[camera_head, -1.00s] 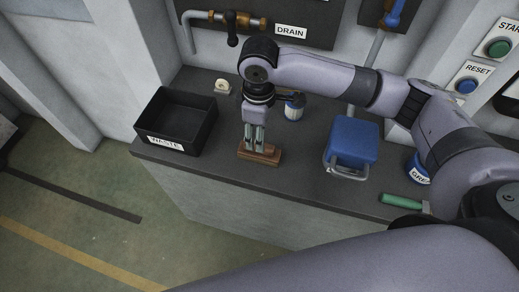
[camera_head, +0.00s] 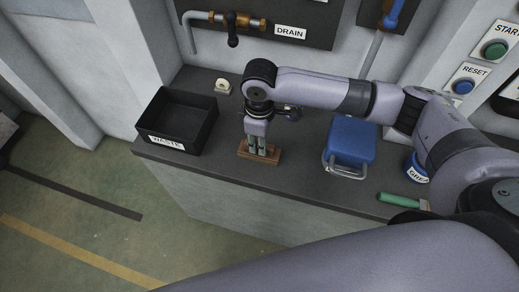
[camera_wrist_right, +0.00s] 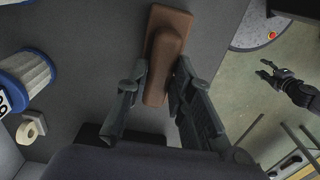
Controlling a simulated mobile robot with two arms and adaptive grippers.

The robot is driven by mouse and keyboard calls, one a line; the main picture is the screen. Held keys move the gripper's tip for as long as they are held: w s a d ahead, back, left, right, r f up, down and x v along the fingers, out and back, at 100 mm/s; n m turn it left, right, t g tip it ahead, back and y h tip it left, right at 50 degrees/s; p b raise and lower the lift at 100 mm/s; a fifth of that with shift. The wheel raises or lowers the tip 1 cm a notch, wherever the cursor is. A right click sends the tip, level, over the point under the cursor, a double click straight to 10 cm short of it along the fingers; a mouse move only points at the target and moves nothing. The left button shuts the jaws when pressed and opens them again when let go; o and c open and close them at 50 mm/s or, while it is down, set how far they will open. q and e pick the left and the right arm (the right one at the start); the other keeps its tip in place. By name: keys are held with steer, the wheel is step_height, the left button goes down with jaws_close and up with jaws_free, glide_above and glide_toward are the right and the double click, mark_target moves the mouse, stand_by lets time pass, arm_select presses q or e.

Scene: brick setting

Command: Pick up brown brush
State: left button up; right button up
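The brown brush (camera_head: 271,159) lies on the dark bench top in the head view, partly hidden behind my right gripper. In the right wrist view the brush (camera_wrist_right: 168,48) shows a flat base with a raised, rounded handle. My right gripper (camera_head: 258,152) points straight down over it. In the right wrist view my right gripper's fingers (camera_wrist_right: 163,68) are apart, one on each side of the handle; a firm grip is not visible. My left gripper (camera_wrist_right: 268,70) shows small at the right of the wrist view, over the floor, its fingers apart and empty.
A black waste bin (camera_head: 153,134) stands left of the brush. A blue box with a handle (camera_head: 351,139), a grease tin (camera_head: 416,168) and a green-handled tool (camera_head: 398,200) are to the right. A white roll (camera_head: 222,86) lies behind. The bench's front edge is close to the brush.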

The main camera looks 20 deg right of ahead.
jaws_close()
stand_by(0.5)
steer(key=shift+w+r, duration=0.1)
steer(key=shift+r, duration=0.35)
step_height(320, 180, up, 19)
steer(key=b, duration=0.1)
steer(key=shift+r, duration=0.1)
